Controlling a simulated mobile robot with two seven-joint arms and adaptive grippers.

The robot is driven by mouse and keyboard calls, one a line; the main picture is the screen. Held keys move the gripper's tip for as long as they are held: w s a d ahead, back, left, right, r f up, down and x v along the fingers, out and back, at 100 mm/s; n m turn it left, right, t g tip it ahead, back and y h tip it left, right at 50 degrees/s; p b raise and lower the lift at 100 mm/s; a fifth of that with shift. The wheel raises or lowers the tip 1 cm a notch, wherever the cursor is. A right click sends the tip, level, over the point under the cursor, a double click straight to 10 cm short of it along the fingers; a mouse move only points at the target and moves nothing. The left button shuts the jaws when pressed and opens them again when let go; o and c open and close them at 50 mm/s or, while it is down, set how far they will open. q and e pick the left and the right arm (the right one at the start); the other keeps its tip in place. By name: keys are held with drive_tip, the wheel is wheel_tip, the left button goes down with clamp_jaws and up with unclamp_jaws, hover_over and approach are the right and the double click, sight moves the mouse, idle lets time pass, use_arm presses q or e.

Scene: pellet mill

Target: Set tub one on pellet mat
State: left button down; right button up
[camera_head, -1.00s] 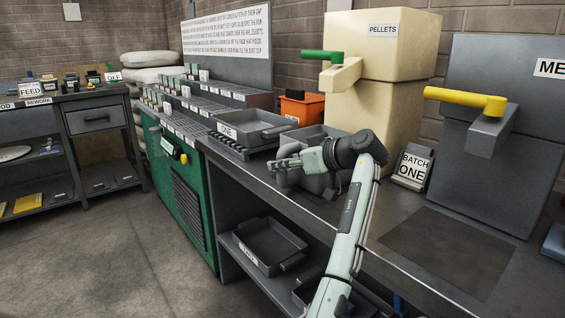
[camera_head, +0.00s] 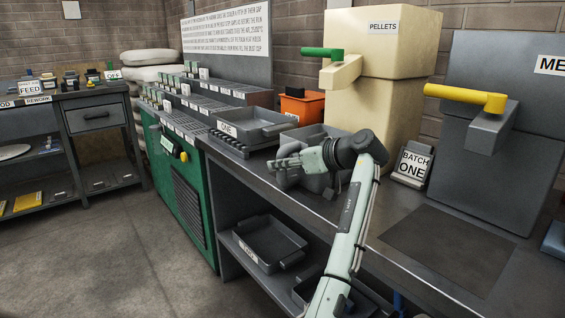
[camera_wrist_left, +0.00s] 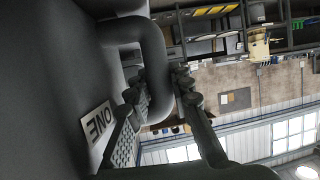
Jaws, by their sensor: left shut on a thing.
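My left gripper (camera_head: 281,163) is at the near side of the bench, fingers pointing left. In the left wrist view its fingers (camera_wrist_left: 165,100) are closed about the looped handle (camera_wrist_left: 155,65) of a dark grey tub with a ONE label (camera_wrist_left: 98,133), upside down there. In the head view a grey tub (camera_head: 322,130) stands right behind the gripper, partly hidden by it. The pellet mat cannot be made out behind my arm. My right gripper is not in view.
The cream PELLETS hopper (camera_head: 378,75) with a green handle stands behind my gripper. A grey hopper (camera_head: 500,150) with a yellow handle is at right, near a bare dark mat (camera_head: 450,248). A BATCH ONE sign (camera_head: 412,165) stands between. A tub (camera_head: 270,245) rests on the lower shelf.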

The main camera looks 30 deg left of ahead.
use_arm(q)
drive_tip(key=shift+c, duration=0.3)
unclamp_jaws()
idle(0.4)
idle(0.3)
drive_tip(key=shift+s+d, duration=0.1)
drive_tip(key=shift+d, duration=0.45)
drive_tip(key=shift+a, duration=0.6)
drive_tip(key=shift+o, duration=0.3)
drive_tip(key=shift+d+r, duration=0.1)
drive_tip(key=shift+d, duration=0.05)
